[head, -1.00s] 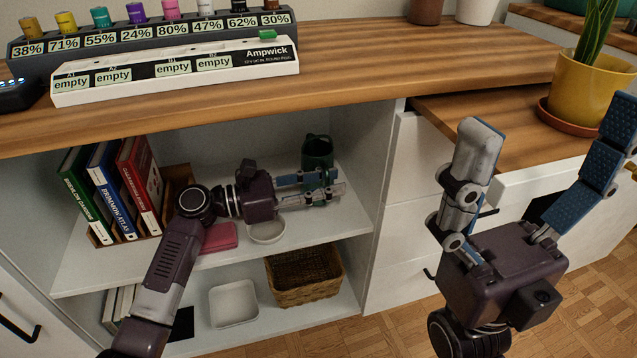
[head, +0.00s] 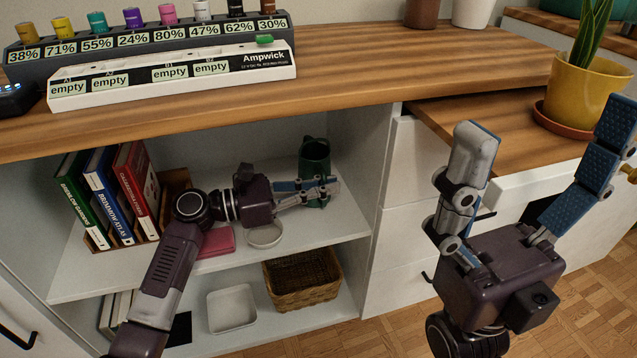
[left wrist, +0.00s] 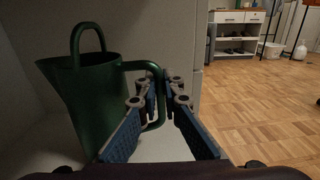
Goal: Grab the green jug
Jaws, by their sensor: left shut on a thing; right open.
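The dark green jug (head: 315,156) stands upright on the upper shelf of the open cabinet, at its right side. It also shows in the left wrist view (left wrist: 92,100), with a top loop and a side handle (left wrist: 158,78). My left gripper (head: 328,188) reaches in from the left at the jug. In the left wrist view its fingertips (left wrist: 160,92) are closed around the jug's side handle. The fingers hide part of the jug in the head view. My right gripper (head: 548,148) is open and empty, in front of the drawers, away from the jug.
Several books (head: 105,192), a pink item (head: 217,241) and a small white bowl (head: 264,236) are on the same shelf. A wicker basket (head: 303,278) and a white bin (head: 232,308) stand below. The wooden desktop (head: 400,75) overhangs the shelf. A potted plant (head: 580,92) stands right.

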